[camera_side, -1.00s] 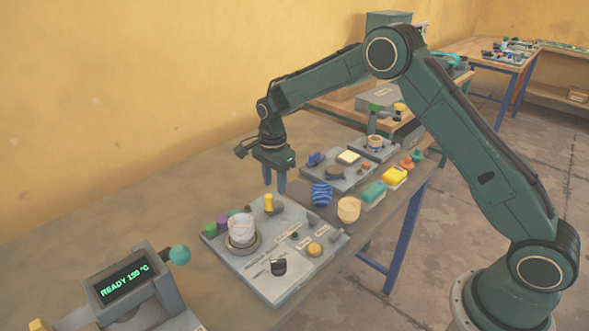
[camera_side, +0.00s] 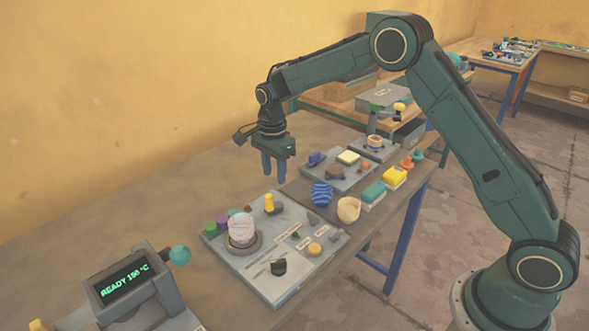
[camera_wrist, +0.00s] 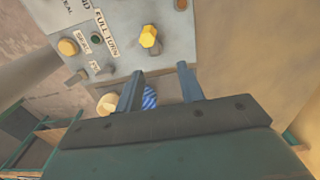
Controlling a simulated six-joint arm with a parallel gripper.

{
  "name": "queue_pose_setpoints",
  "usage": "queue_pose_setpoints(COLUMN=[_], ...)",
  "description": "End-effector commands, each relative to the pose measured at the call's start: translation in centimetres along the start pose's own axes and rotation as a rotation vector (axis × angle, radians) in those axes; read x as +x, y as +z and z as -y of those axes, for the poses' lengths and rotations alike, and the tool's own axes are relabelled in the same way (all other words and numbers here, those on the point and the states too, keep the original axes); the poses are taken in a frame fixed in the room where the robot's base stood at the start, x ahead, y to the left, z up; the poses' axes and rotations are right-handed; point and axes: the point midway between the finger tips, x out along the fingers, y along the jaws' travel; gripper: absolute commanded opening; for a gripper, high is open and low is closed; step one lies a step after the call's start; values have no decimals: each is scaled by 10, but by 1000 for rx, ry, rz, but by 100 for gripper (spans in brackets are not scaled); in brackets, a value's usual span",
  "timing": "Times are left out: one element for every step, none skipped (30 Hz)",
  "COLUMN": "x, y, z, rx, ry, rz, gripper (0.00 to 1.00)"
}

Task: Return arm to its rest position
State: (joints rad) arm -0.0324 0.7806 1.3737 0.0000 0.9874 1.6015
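My gripper (camera_side: 274,171) hangs fingers down in the side view, above the bench behind the grey tool board. Its two fingers stand apart with nothing held between them, as the wrist view also shows (camera_wrist: 161,74). The grey tool board (camera_side: 290,292) lies on the bench in front of the gripper, with a yellow peg (camera_side: 269,203), a white cup-like piece (camera_side: 242,230) and several small labelled parts on it. In the wrist view a yellow knob (camera_wrist: 148,37) on the board shows beyond the fingertips.
A display box (camera_side: 122,283) reading "READY 150 °C" stands front left. A blue striped ball (camera_side: 321,194), a tan cup (camera_side: 349,209) and yellow and teal blocks stand right of the gripper. A second grey board (camera_side: 345,180) lies behind them. The bench by the wall (camera_side: 150,205) is clear.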

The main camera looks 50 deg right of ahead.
Motion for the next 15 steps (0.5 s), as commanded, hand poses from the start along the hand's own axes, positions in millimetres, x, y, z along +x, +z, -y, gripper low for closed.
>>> queue_pose_setpoints(x=[-2,-3,-6,-8,-11,-16,-20,-25,-32,-37,-44,-52,-59,-66,-75], y=[0,0,0,0,0,-1,-1,-1,-2,-2,-2,-3,-3,-3,-4], z=[0,-1,-2,-2,-4,-6,-8,-10,-13,-16,-19,-24,-27,-32,-37], rx=[-3,-7,-13,-19,-27,-40,-52,-65,-86,-103,-121,-148,-169,-191,-221], ry=[-2,-4,-7,-9,-11,-16,-20,-24,-32,-37,-44,-52,-59,-66,-76], rz=[0,0,0,0,0,0,0,0,0,-1,-1,-2,-3,-5,-6], gripper=[38,38,38,38,38,38,38,38,38,38,38,38,38,38,38])
